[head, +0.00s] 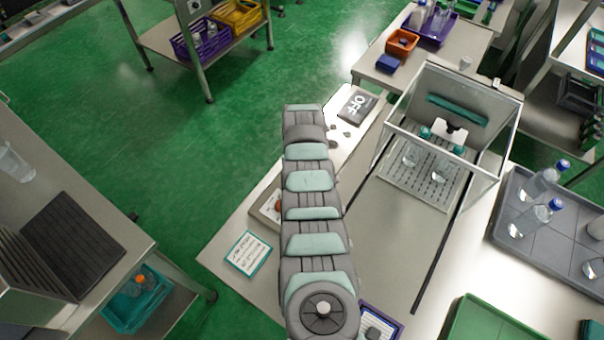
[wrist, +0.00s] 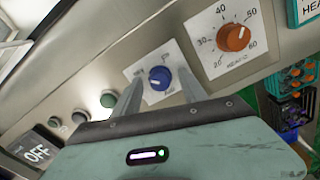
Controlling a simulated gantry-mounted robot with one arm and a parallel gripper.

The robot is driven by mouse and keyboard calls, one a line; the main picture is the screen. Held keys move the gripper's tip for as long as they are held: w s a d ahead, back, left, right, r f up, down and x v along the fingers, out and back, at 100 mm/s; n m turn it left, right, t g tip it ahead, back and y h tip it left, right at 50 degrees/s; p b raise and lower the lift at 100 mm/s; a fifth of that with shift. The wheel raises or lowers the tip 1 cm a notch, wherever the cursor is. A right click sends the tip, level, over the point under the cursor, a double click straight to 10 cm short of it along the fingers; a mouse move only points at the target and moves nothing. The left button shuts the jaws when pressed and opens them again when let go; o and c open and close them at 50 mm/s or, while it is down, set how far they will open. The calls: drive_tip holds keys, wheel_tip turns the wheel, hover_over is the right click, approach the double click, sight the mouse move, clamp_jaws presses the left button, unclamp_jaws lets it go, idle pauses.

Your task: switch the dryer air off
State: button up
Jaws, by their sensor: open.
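In the wrist view a blue knob (wrist: 159,79) sits on a white dial plate on a metal panel (wrist: 200,62); its lettering is too small to read. My gripper (wrist: 158,83) is open, with one finger on each side of this knob. I cannot tell whether the fingers touch it.
An orange knob (wrist: 233,38) with a scale from 20 to 60 is close to the right finger. A green button (wrist: 107,100) is left of the left finger. A clear-walled box (head: 450,130) stands on the bench, right of my arm. A tray with bottles (head: 500,222) lies farther right.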

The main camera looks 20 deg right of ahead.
wheel_tip(320, 180, up, 11)
idle(0.6)
drive_tip(key=shift+f, duration=0.15)
